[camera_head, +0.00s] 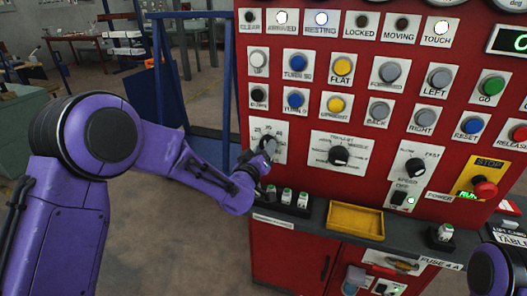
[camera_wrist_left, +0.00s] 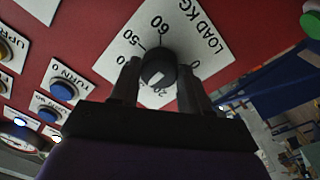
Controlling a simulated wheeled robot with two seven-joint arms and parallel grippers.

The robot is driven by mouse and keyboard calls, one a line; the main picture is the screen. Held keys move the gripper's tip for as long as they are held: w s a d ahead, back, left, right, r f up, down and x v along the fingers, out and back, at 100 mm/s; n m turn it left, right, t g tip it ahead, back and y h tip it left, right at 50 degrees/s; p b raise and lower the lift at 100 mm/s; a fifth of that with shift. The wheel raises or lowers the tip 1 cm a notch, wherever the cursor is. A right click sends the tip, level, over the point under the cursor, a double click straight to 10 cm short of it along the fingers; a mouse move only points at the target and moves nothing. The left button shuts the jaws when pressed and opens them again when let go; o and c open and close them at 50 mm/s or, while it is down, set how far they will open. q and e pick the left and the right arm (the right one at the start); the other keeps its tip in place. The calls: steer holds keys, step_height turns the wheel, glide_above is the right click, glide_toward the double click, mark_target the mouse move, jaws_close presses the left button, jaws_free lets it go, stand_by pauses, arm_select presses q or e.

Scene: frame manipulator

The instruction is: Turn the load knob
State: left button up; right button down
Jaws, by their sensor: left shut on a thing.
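The load knob (camera_wrist_left: 158,66) is dark and round and sits on a white plate (camera_wrist_left: 188,25) marked LOAD KG, with numbers around it. The wrist view shows 50, 60 and part of 20; some marks are hidden by the fingers. My left gripper (camera_wrist_left: 157,80) has one finger on each side of the knob and is shut on it. In the head view my left gripper (camera_head: 262,160) reaches the load plate (camera_head: 257,128) at the panel's left side, and the knob (camera_head: 268,143) is partly covered. Where the knob points is unclear. My right gripper is out of view.
The red panel (camera_head: 290,120) holds several buttons, a target-angle knob (camera_head: 339,156) and a speed knob (camera_head: 414,168). A red stop button (camera_head: 485,188) is at right. Below are a ledge with fuses (camera_head: 287,196) and a yellow tray (camera_head: 355,221). A blue frame (camera_head: 227,80) stands left of the panel.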

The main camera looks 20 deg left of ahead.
arm_select(q)
steer(key=shift+f+m, duration=0.1)
steer(key=shift+m, duration=0.3)
steer(key=o, duration=1.1)
steer(key=shift+c, duration=0.2)
steer(key=s+b, duration=0.2)
steer(key=s, duration=0.8)
steer(key=shift+s+a+f, duration=0.15)
steer(key=shift+s+a, duration=0.15)
steer(key=shift+a, duration=0.05)
